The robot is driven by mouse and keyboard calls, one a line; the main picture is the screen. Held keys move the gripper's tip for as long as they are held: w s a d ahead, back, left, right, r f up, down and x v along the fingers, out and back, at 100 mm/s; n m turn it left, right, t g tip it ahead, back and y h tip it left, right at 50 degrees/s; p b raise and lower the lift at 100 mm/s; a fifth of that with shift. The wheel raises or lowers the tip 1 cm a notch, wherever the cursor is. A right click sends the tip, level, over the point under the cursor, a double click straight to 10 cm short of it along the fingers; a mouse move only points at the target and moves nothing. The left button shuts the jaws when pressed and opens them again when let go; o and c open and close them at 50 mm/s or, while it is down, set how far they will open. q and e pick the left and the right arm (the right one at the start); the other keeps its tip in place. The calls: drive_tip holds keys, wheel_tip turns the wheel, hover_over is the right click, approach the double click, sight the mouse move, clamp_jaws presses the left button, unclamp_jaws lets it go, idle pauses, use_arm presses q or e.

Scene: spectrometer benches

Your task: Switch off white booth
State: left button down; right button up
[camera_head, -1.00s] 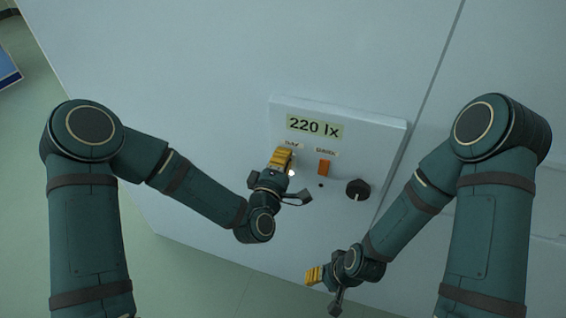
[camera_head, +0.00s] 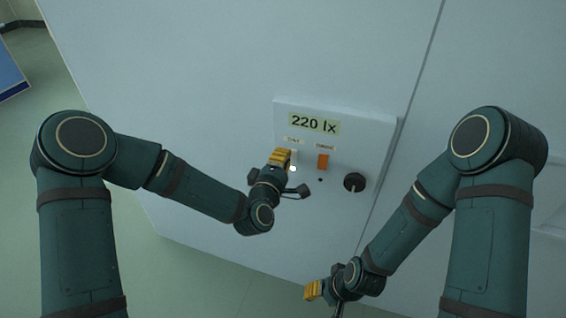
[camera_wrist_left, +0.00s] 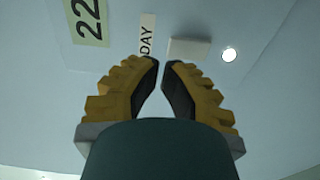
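The white booth (camera_head: 240,75) carries a control panel (camera_head: 340,116) with a "220 lx" display (camera_head: 314,123). Below the display, a white switch (camera_wrist_left: 189,48) sits by the "DAY" label (camera_wrist_left: 147,36), with a lit round lamp (camera_wrist_left: 229,55) beyond it. An orange switch (camera_head: 322,162) with a dark lamp below it is to the right. My left gripper (camera_head: 281,156) is at the white switch and partly covers it in the head view. Its fingertips nearly meet, with nothing between them; contact is unclear. My right gripper (camera_head: 313,290) hangs low, away from the panel.
A black knob (camera_head: 354,182) sticks out at the panel's lower right. A seam runs down the booth wall to the right of the panel. Green floor (camera_head: 190,262) shows below the booth, and a blue-topped piece (camera_head: 8,72) stands at the far left.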

use_arm(q)
drive_tip(key=r+v, duration=0.1)
drive_tip(key=v, duration=0.9)
drive_tip(key=shift+r, duration=0.25)
use_arm(e)
drive_tip(key=shift+s+r, duration=0.15)
drive_tip(key=shift+r, duration=0.1)
use_arm(q)
drive_tip(key=shift+s, duration=0.1)
